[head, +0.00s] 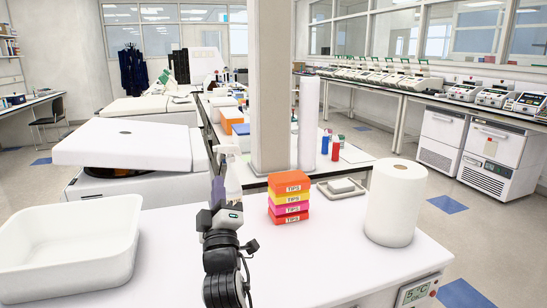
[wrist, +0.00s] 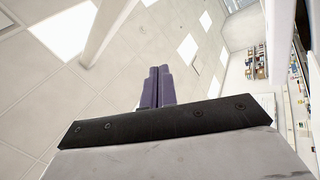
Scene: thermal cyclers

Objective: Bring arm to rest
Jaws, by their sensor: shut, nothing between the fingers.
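My gripper (head: 217,187) points upward in the head view, above the near white bench. In the wrist view its two purple fingers (wrist: 158,75) lie side by side against each other, with nothing between them. Behind them are ceiling panels and lights. My arm stands upright at the lower middle of the head view. A white spray bottle (head: 233,175) shows just behind the gripper; I cannot tell the gap between them.
On the near bench (head: 180,255) are a white basin (head: 65,262), stacked coloured tip boxes (head: 288,198), a paper roll (head: 396,203) and a small tray (head: 342,190). A pillar (head: 270,85) rises behind. Thermal cyclers (head: 385,77) line the right bench.

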